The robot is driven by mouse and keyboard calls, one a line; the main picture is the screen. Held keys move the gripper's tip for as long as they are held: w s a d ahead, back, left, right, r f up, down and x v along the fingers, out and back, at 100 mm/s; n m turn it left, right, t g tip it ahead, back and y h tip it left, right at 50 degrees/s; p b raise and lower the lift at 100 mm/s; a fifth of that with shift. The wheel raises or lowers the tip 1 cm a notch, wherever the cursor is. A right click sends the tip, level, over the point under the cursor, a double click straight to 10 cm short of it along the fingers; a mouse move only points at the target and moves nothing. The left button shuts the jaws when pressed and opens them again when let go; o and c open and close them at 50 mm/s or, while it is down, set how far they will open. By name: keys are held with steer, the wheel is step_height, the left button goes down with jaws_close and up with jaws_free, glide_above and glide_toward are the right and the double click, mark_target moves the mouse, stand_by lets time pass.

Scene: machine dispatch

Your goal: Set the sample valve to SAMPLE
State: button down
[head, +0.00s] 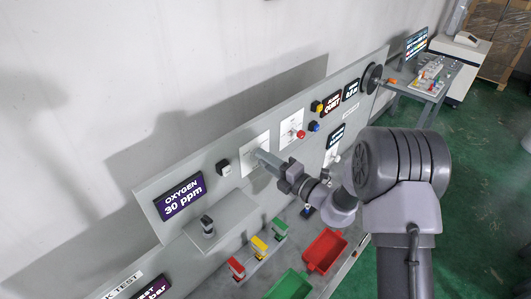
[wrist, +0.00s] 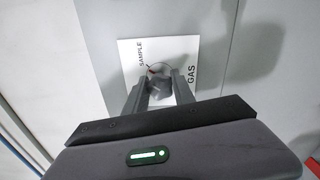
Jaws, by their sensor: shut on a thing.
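The sample valve has a white square plate (wrist: 128,62) on the grey panel. In the wrist view its label SAMPLE is at the upper left and GAS at the right. Its grey knob (wrist: 160,74) is between my fingers. I cannot tell which label the knob points to. My gripper (wrist: 160,90) is shut on the knob, one finger on each side. In the head view my gripper (head: 268,160) reaches the panel at the plate (head: 255,144) and hides the knob.
The oxygen display (head: 181,196) reads 30 ppm, left of the valve. A grey ledge (head: 226,212) sticks out below, bearing a dark device (head: 207,226). Red (head: 325,250) and green (head: 289,286) bins stand below. Another plate with a red knob (head: 300,134) is to the right.

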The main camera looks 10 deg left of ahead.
steer(key=shift+m+p, duration=0.7)
steer(key=shift+m, duration=0.1)
steer(key=c, duration=1.1)
jaws_free()
steer(key=shift+o, duration=0.2)
steer(key=shift+d, duration=0.1)
steer(key=b+v, duration=0.2)
steer(key=v, duration=1.5)
steer(key=shift+d+b, duration=0.15)
steer(key=shift+b, duration=0.25)
